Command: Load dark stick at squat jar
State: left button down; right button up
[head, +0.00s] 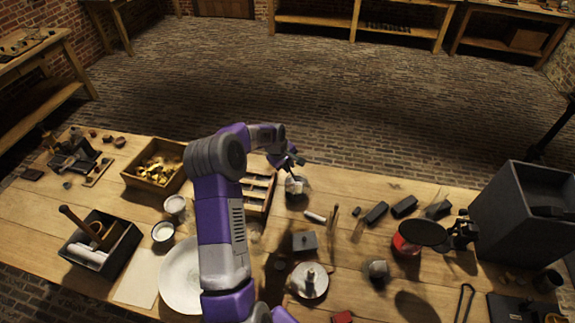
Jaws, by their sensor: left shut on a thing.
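My left gripper (291,162) reaches over the far middle of the table. It is shut on a small dark thing that looks like the dark stick; its outline is hard to tell from the fingers. I cannot tell whether the held thing touches the jar. My right gripper is not in view.
A divided wooden tray (258,192) is partly hidden behind my left arm. A wooden box of brass pieces (157,165), a dark tool box (102,245) and a white plate (180,275) are left. Dark blocks (404,206) and a large grey bin (522,215) are right.

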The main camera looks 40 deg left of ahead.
pick_arm(q)
jog(key=shift+f+b, duration=0.4)
jog(key=shift+f, duration=0.05)
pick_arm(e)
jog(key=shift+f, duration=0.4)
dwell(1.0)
pick_arm(q)
jog(key=shift+r+p, duration=2.05)
jog(key=shift+r, duration=1.6)
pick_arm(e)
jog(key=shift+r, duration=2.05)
pick_arm(q)
jog(key=shift+f, duration=0.1)
